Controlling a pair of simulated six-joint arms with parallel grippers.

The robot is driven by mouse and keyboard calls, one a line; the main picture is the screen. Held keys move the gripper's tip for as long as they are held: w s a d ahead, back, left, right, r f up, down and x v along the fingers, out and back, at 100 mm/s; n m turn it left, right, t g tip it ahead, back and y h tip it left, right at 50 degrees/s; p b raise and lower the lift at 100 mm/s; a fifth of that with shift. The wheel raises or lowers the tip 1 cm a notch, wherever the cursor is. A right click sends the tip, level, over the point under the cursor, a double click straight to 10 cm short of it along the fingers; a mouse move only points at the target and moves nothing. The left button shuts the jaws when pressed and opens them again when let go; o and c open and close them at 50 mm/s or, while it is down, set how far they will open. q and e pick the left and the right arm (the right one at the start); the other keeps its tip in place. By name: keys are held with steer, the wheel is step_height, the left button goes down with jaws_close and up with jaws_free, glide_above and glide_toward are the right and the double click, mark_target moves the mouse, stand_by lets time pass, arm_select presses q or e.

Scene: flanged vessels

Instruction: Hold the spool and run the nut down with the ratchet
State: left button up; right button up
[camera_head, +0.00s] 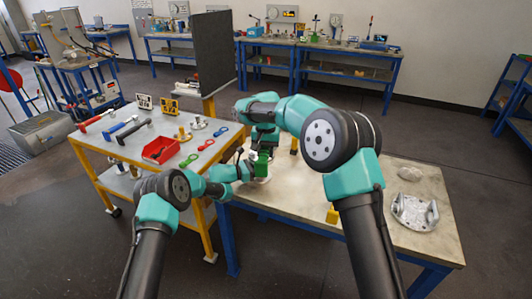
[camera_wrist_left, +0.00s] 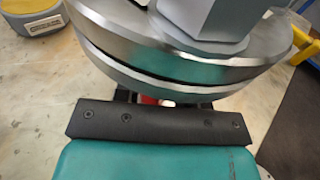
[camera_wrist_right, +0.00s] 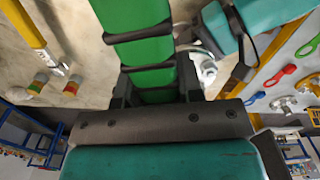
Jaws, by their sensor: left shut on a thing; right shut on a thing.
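The spool (camera_wrist_left: 165,68) fills the top of the left wrist view as two stacked steel discs with a grey hex-shaped part (camera_wrist_left: 205,15) on top. My left gripper (camera_wrist_left: 165,98) is shut at its near side; its fingertips are mostly hidden. It is small in the head view (camera_head: 245,170). My right gripper (camera_wrist_right: 155,88) is shut on a green bar, the ratchet's handle (camera_wrist_right: 145,50). In the head view the green ratchet (camera_head: 262,165) is just below my right gripper (camera_head: 263,150), close to my left gripper. The ratchet's contact with the nut is hidden.
A yellow block (camera_head: 333,214) stands near the table's front edge. A grey bracket (camera_head: 412,212) and a pale lump (camera_head: 410,173) lie at the right. A cart at left carries a red bin (camera_head: 160,150), hammers and wrenches. The table's middle right is clear.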

arm_select(q)
steer(key=o, duration=0.9)
steer(key=shift+a, duration=0.15)
steer(key=v, duration=1.1)
steer(key=shift+s+a, duration=0.15)
steer(key=shift+a, duration=0.2)
